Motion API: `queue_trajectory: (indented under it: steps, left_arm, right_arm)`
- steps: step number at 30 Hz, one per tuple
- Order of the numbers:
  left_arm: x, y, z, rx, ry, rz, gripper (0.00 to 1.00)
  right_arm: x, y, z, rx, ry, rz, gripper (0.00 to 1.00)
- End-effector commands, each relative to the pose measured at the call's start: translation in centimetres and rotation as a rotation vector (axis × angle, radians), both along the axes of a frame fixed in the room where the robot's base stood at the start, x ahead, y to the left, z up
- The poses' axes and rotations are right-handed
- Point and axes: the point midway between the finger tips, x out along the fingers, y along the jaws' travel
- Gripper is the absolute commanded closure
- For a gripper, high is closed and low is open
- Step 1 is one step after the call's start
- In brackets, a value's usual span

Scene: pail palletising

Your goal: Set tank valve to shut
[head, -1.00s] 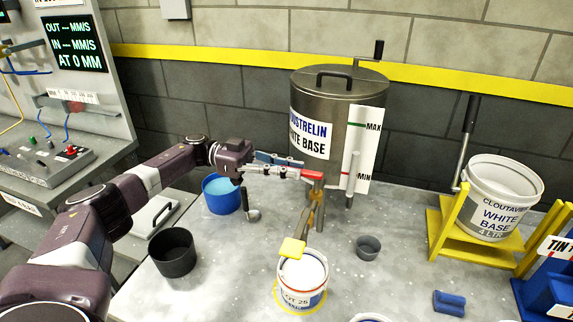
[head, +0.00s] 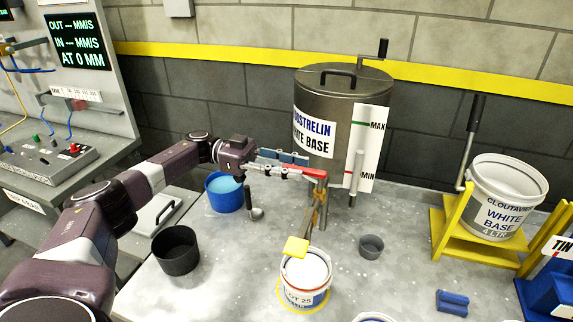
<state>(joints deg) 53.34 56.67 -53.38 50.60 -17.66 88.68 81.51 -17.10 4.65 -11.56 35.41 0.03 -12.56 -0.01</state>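The grey metal tank (head: 335,120) stands at the back of the bench, labelled "…OUSTRELIN WHITE BASE". Its valve, below at the front, has a red handle (head: 316,174) on a brass body (head: 320,207). My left gripper (head: 305,168) reaches in from the left, its two fingers apart and pointing right, tips at the left side of the red handle. Whether a finger touches the handle cannot be told. A yellow-ended paddle (head: 296,247) hangs in front of the valve, above an open white pail (head: 305,275) labelled "LOT 25". My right gripper is not seen.
A blue tub (head: 224,193), a ladle (head: 256,213) and a black pot (head: 175,252) stand left of the valve. A small grey cup (head: 371,247) and a blue block (head: 452,302) lie right. A yellow stand (head: 450,240) holds a tilted white pail (head: 497,200).

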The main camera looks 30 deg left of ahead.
Motion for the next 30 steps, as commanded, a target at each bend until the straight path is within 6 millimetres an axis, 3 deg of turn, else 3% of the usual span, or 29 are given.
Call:
queue_trajectory:
  steps: [15, 30]
  left_arm:
    - [-1.2, 6.2, 0.1, -0.001, -0.002, 0.005, 0.70]
    - [-1.5, 7.2, 0.0, -0.001, -0.001, 0.002, 0.70]
  right_arm:
    - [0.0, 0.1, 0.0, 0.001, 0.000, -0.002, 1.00]
    - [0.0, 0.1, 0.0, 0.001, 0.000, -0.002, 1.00]
